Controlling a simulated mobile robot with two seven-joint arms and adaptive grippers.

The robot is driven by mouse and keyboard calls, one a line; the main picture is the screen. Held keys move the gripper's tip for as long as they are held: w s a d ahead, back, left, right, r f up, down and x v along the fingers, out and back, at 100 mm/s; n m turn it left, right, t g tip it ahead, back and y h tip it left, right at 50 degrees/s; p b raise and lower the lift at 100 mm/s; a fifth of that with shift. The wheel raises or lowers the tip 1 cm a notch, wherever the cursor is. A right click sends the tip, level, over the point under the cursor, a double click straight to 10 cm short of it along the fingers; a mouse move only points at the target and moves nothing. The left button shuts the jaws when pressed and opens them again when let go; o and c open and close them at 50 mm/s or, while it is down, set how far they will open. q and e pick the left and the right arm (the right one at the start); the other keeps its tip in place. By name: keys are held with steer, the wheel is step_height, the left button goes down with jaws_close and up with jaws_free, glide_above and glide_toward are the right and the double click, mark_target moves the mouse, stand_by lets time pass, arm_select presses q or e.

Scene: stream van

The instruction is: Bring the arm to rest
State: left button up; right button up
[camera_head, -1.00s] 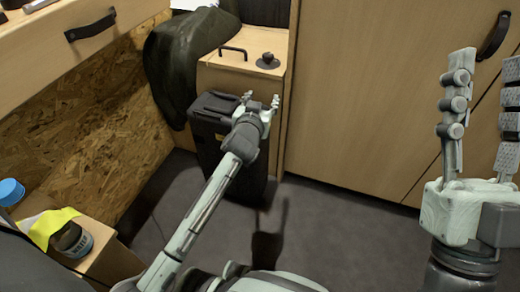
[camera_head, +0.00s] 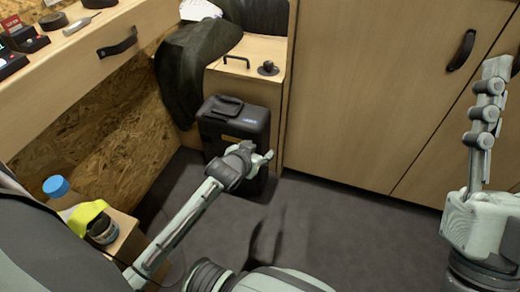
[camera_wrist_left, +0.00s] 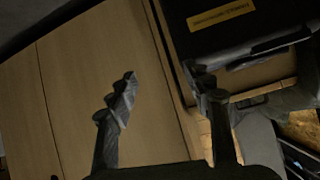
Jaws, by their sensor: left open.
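My left gripper (camera_head: 262,158) is in front of the black case on the floor, in the middle of the head view, its arm reaching in from the lower left. In the left wrist view, the fingers of the left gripper (camera_wrist_left: 163,73) stand apart with nothing between them. My right gripper (camera_head: 500,95) is raised at the right edge of the head view.
The black case (camera_head: 232,115) stands by a wooden box (camera_head: 228,78) with a handle and dark knob. Wooden cabinet doors (camera_head: 370,80) line the back. Grey floor (camera_head: 330,230) is open.

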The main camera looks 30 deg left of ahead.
steer(key=shift+w, duration=0.1)
stand_by(0.4)
steer(key=w+d+f+g+h+p, duration=0.1)
steer(key=w+f+g+h+p, duration=0.2)
steer(key=f, duration=0.6)
steer(key=w+d+f+g, duration=0.25)
steer(key=f+g, duration=0.25)
steer(key=f, duration=0.4)
steer(key=w+f+g+h+p, duration=0.2)
steer(key=w+f+g, duration=0.1)
steer(key=f, duration=0.5)
arm_select(q)
steer(key=s+a+f+m+g+p, duration=0.1)
steer(key=s+g, duration=0.7)
steer(key=s, duration=1.5)
steer(key=shift+f+p, duration=0.5)
steer(key=shift+p, duration=0.7)
arm_select(e)
steer(key=s+d+f+g+h, duration=0.2)
steer(key=s+d+f+g, duration=0.4)
steer(key=s+f, duration=0.2)
steer(key=s+d+f+m+g+h, duration=0.1)
steer(key=s+d+f+g, duration=0.5)
steer(key=f, duration=0.6)
steer(key=shift+s+d+f+m+h, duration=0.3)
steer(key=shift+s+d+h, duration=0.4)
steer(key=shift+s+h, duration=0.2)
